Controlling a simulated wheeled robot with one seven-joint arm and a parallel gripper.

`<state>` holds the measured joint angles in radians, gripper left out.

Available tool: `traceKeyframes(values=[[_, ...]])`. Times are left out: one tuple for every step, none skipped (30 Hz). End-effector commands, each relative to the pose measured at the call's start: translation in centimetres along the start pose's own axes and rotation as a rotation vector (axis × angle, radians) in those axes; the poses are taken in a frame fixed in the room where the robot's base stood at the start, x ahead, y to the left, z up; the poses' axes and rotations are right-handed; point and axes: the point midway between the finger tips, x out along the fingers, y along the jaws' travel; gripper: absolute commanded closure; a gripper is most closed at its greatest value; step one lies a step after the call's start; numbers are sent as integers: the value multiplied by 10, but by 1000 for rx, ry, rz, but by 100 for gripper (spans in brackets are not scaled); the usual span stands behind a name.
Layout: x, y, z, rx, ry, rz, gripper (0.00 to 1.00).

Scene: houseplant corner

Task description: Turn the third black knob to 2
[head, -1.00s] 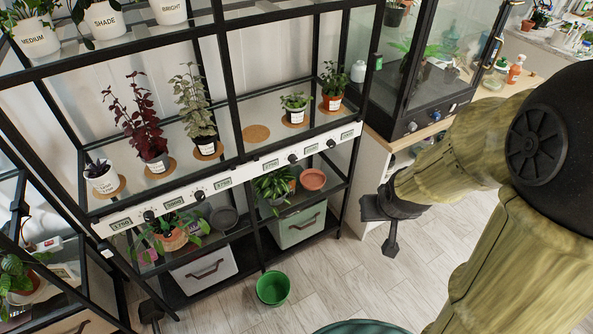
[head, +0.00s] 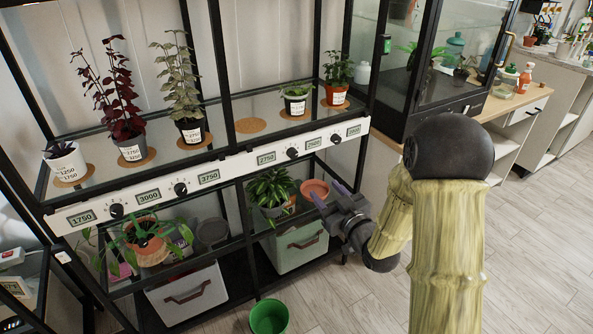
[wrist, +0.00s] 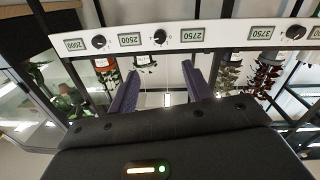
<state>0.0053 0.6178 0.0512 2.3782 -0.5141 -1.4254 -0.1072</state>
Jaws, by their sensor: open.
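A white strip (head: 217,170) along the shelf front carries several black knobs and small number displays. Counting from the left, the third black knob (head: 292,153) sits between the displays reading 2750 (head: 266,158) and 2500 (head: 314,144). The wrist view is upside down; there this knob (wrist: 159,37) lies above the gap between my fingers. Its pointer setting is too small to read. My gripper (head: 328,193) is open and empty, below and to the right of the knob in the head view, apart from it. Its two purple fingers (wrist: 161,72) point towards the strip.
The other knobs are the first (head: 116,210), second (head: 180,189) and fourth (head: 335,138). Potted plants stand on the glass shelf above. A green pot (head: 269,317) stands on the floor.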

Motion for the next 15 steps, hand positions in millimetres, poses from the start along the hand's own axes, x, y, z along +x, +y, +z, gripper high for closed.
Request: traceKeyframes(values=[[0,0,0,0,6,-1,50],[0,0,-1,0,7,-1,50],[0,0,-2,0,6,-1,50],[0,0,-2,0,6,-1,50],[0,0,-2,0,6,-1,50],[0,0,-2,0,5,-1,50],[0,0,-2,0,5,-1,50],[0,0,-2,0,5,-1,50],[0,0,-2,0,5,-1,50],[1,0,-2,0,5,-1,50],[2,0,-2,0,5,-1,50],[4,0,-2,-1,5,-1,50],[6,0,-2,-1,6,-2,50],[9,0,-2,-1,6,-2,50],[13,0,-2,-1,5,-3,50]])
